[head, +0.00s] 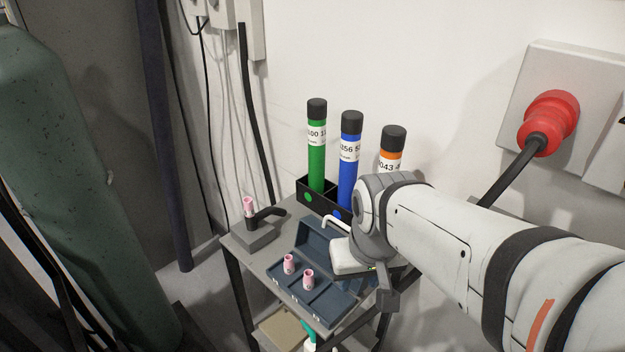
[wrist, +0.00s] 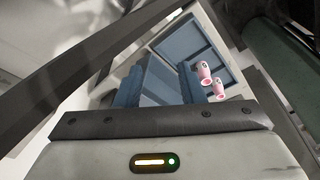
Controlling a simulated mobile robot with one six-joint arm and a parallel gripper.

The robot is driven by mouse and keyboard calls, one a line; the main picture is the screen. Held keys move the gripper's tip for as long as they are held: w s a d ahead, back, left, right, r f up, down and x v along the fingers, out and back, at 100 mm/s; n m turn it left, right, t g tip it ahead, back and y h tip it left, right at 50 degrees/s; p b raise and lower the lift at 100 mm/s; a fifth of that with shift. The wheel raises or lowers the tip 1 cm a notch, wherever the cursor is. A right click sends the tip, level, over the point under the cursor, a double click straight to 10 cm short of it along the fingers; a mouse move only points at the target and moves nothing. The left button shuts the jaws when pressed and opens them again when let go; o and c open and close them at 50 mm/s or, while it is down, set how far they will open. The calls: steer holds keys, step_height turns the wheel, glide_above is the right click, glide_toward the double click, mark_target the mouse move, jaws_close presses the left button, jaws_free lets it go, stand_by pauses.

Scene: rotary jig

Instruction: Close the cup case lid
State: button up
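The cup case (head: 322,300) is a blue-grey box on a small grey table, and its lid (head: 327,248) stands open at the back. Two pink cups (head: 289,265) (head: 308,279) stand in its compartments. My gripper (head: 387,298) is at the right of the case, close to the lid's right end; whether it touches is unclear. My wrist hides part of the lid's right side. The fingers are not clear enough to show whether they are open or shut. The wrist view shows the case (wrist: 190,52) and both cups (wrist: 205,74) beyond my wrist housing.
A black holder (head: 318,196) with green, blue and orange-labelled tubes stands behind the case. A grey block (head: 254,236) with a pink-tipped torch piece is at left. A green cylinder (head: 70,200) stands far left. A red plug (head: 548,122) is on the right wall.

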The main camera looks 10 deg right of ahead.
steer(key=w+r+m+p, duration=0.1)
steer(key=w+r, duration=0.1)
steer(key=w+d+r+m+g+p, duration=0.1)
steer(key=w+r+m+p, duration=0.2)
steer(key=w+r, duration=0.1)
steer(key=r, duration=0.1)
steer(key=shift+w+d+m+p, duration=0.2)
steer(key=shift+m+p, duration=0.1)
steer(key=shift+p, duration=0.1)
steer(key=c, duration=0.4)
steer(key=w+r+m+p, duration=0.1)
steer(key=w, duration=0.1)
steer(key=w+d+r+m+g+p, duration=0.1)
steer(key=w+m, duration=0.1)
steer(key=w, duration=0.1)
steer(key=w+d+r+m+g+y+p, duration=0.1)
steer(key=w+r+m+p, duration=0.1)
steer(key=shift+w+d, duration=0.15)
steer(key=shift+w, duration=0.15)
jaws_close()
step_height(320, 180, down, 10)
steer(key=m+p, duration=0.1)
steer(key=shift+a, duration=0.4)
steer(key=shift+s, duration=0.1)
